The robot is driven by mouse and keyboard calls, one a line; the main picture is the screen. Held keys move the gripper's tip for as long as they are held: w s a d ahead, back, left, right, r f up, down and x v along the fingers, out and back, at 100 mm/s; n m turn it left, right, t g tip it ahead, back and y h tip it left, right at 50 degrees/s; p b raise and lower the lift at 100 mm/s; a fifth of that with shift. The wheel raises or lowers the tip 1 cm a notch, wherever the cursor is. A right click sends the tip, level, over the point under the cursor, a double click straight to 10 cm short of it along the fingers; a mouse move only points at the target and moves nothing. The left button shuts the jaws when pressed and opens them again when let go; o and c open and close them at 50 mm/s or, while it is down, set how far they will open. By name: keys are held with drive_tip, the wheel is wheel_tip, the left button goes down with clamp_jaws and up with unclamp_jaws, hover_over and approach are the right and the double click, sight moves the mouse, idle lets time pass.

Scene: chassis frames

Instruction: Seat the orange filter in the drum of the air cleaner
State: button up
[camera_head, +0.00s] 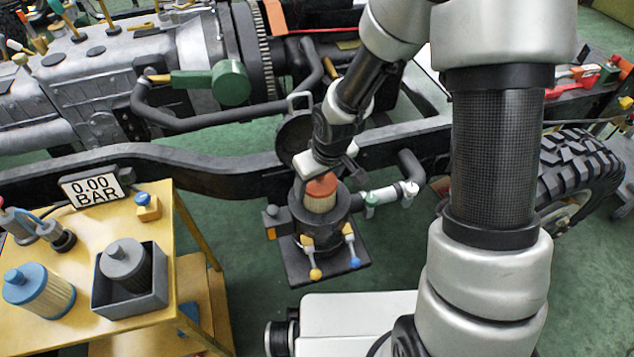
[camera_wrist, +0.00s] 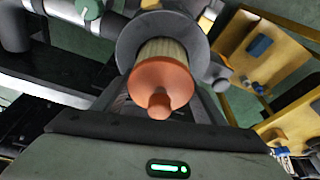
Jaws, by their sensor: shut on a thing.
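The orange filter (camera_head: 321,189) has an orange cap and a pale pleated body. In the head view it stands upright at the mouth of the air cleaner's dark drum (camera_head: 322,226), its lower part hidden inside. In the wrist view the filter (camera_wrist: 163,82) shows its orange cap and knob, with the grey round rim of the drum (camera_wrist: 128,45) around its far end. My gripper (camera_head: 322,174) is directly above the drum, shut on the filter at its top. The fingertips are mostly hidden in both views. How deep the filter sits is hard to tell.
A yellow cart (camera_head: 188,268) at the left carries a blue-capped filter (camera_head: 38,292) and a dark filter in a grey box (camera_head: 130,290). The black chassis rail (camera_head: 225,173) runs behind the drum. Yellow and blue-handled clips (camera_head: 350,245) hang at the drum's front. A pipe (camera_head: 395,195) extends right.

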drive_tip(key=shift+f+b, duration=0.4)
drive_tip(key=shift+f, duration=0.15)
drive_tip(key=o, duration=1.1)
drive_tip(key=shift+r, duration=0.1)
drive_tip(key=shift+r+p, duration=0.35)
drive_tip(key=shift+p, duration=0.05)
drive_tip(key=p+v, duration=0.4)
drive_tip(key=v, duration=0.8)
drive_tip(key=shift+r+p, duration=0.25)
drive_tip(key=shift+p, duration=0.15)
drive_tip(key=shift+w, duration=0.1)
